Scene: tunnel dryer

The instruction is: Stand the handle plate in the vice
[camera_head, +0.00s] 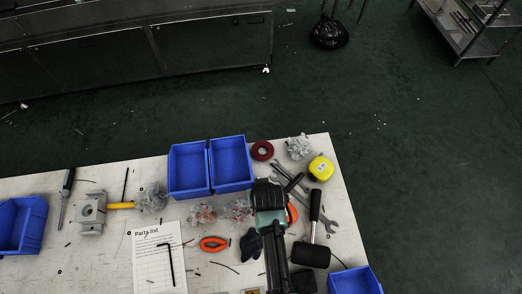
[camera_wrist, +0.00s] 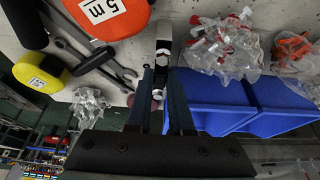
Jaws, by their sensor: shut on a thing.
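My gripper (camera_wrist: 163,76) is shut on a narrow grey and dark metal piece, which looks like the handle plate (camera_wrist: 163,38). The plate sticks out beyond the fingertips in the wrist view; its gripped part is hidden between the fingers. In the head view my gripper (camera_head: 270,190) is over the right part of the bench, and I cannot make out the plate there. A pale grey metal block with a round feature (camera_head: 91,212), which seems to be the vice, sits on the left part of the bench, well away from my gripper. I cannot tell its jaw opening.
Two blue bins (camera_head: 231,163) stand at the bench's back edge, with others at the far left (camera_head: 22,225) and front right (camera_head: 355,281). Bagged parts, a yellow tape measure (camera_head: 320,168), wrenches and a black mallet (camera_head: 311,254) surround my gripper. A parts list (camera_head: 158,257) lies mid-bench with a hex key.

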